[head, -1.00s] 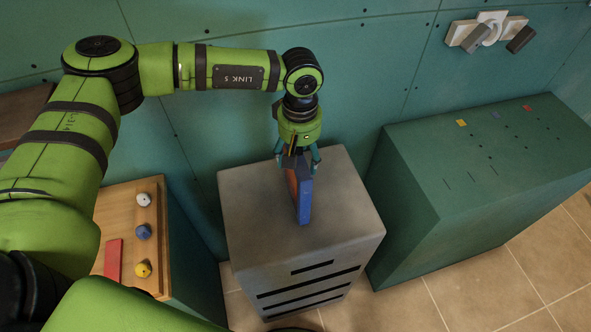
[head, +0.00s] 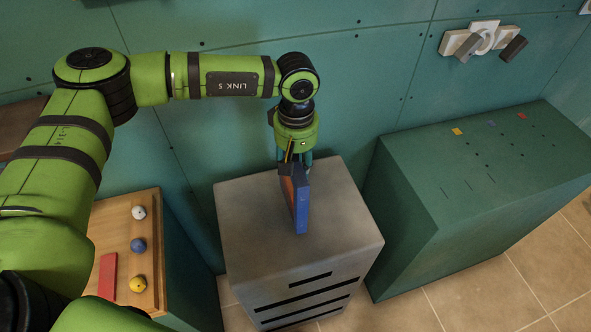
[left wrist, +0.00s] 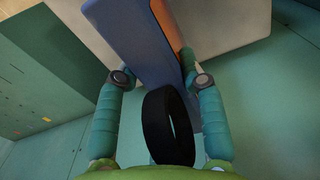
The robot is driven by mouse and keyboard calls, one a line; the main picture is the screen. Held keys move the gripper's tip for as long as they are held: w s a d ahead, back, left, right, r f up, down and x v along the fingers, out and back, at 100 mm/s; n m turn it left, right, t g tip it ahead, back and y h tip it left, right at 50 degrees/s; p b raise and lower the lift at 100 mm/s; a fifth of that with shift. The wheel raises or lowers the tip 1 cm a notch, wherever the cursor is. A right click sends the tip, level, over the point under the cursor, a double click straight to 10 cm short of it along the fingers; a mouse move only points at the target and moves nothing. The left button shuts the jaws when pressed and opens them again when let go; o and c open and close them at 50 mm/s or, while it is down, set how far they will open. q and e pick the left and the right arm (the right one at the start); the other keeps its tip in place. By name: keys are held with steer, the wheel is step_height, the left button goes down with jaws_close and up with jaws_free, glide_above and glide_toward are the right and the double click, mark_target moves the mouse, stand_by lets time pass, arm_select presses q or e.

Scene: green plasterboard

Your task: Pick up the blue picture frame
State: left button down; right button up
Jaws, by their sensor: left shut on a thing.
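The blue picture frame (head: 302,206) stands upright, edge-on, on top of the grey cabinet (head: 250,220), with an orange face on its left side. My left gripper (head: 295,166) points down from above and is shut on the frame's rear part. The left wrist view shows the blue frame (left wrist: 145,45) between the two teal fingers of my left gripper (left wrist: 161,80), with its orange side by the right finger. I cannot tell whether the frame's bottom is clear of the cabinet. My right gripper is not in view.
A wooden-topped cabinet (head: 110,225) at left carries white, blue and yellow knobs and a red bar. A dark green cabinet (head: 470,170) stands at right. The teal wall (head: 370,60) is close behind, with a bracket fixture (head: 483,38) at upper right.

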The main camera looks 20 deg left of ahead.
arm_select(q)
steer(key=r, duration=0.1)
steer(key=r+b, duration=0.1)
steer(key=shift+s+d+r+b, duration=0.1)
steer(key=shift+d+r+b, duration=0.2)
steer(key=shift+d+r, duration=0.05)
steer(key=s+d+r+b, duration=0.3)
steer(key=s+d+r, duration=0.2)
steer(key=d+r, duration=0.2)
steer(key=d, duration=0.2)
steer(key=shift+s+d+b, duration=0.2)
steer(key=shift+d+b, duration=0.1)
steer(key=shift+b, duration=0.1)
steer(key=c, duration=1.5)
jaws_free()
jaws_close()
